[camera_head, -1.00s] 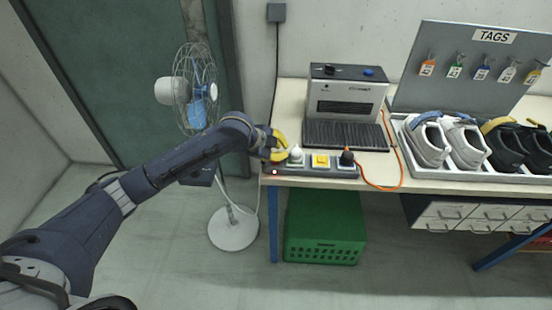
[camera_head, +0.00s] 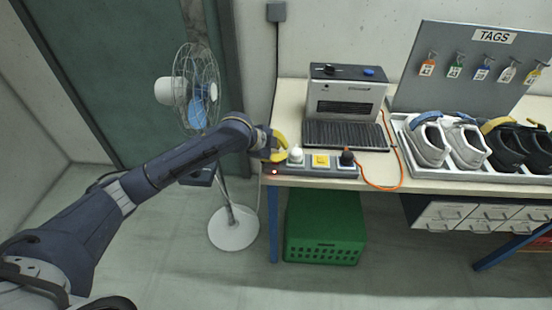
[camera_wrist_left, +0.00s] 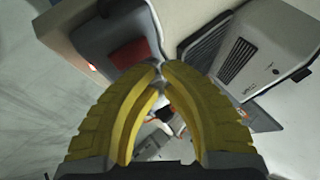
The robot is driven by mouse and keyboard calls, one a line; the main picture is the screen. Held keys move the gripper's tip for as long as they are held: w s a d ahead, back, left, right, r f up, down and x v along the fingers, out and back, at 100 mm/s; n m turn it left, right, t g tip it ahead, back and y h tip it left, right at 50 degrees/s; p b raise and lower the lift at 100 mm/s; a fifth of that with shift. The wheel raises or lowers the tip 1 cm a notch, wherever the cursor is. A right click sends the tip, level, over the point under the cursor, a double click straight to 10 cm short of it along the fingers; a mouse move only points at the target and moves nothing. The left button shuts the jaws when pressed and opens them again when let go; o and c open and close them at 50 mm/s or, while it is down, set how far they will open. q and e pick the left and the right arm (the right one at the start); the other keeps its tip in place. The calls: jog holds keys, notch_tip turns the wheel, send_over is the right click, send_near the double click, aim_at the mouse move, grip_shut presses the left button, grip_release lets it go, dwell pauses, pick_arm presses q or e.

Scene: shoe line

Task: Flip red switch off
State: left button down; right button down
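The power strip (camera_head: 318,172) lies along the front left edge of the workbench. The red switch (camera_wrist_left: 130,53) shows in the left wrist view as a dark red rocker at the strip's end. A small red light (camera_head: 275,172) glows on that end and also shows in the left wrist view (camera_wrist_left: 92,67). My left gripper (camera_head: 280,148) is over the strip's left end and hides the switch in the head view. In the left wrist view its yellow fingertips (camera_wrist_left: 160,68) meet, empty, just beside the switch; contact cannot be told. My right gripper is out of view.
A white plug (camera_head: 296,157), a yellow plug (camera_head: 320,160) and a dark plug (camera_head: 346,157) with an orange cable sit in the strip. A heater-like machine (camera_head: 344,100) stands behind. A fan (camera_head: 201,95) stands left. A shoe tray (camera_head: 470,176) is at right.

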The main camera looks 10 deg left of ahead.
pick_arm(q)
jog(key=shift+f, duration=0.15)
dwell(0.5)
jog(key=shift+w+f, duration=0.1)
jog(key=shift+f, duration=0.2)
jog(key=shift+f, duration=0.15)
dwell(0.7)
jog(key=shift+r, duration=0.2)
jog(key=shift+r, duration=0.4)
jog(key=shift+r, duration=0.1)
jog(key=shift+s+d+r, duration=0.1)
jog(key=shift+s+r, duration=0.1)
jog(key=shift+r, duration=0.6)
jog(key=shift+s+a+r, duration=0.1)
jog(key=shift+s+r, duration=0.05)
jog(key=shift+r, duration=0.6)
jog(key=shift+s+d+r, duration=0.1)
jog(key=shift+s+r, duration=0.1)
jog(key=shift+r, duration=0.6)
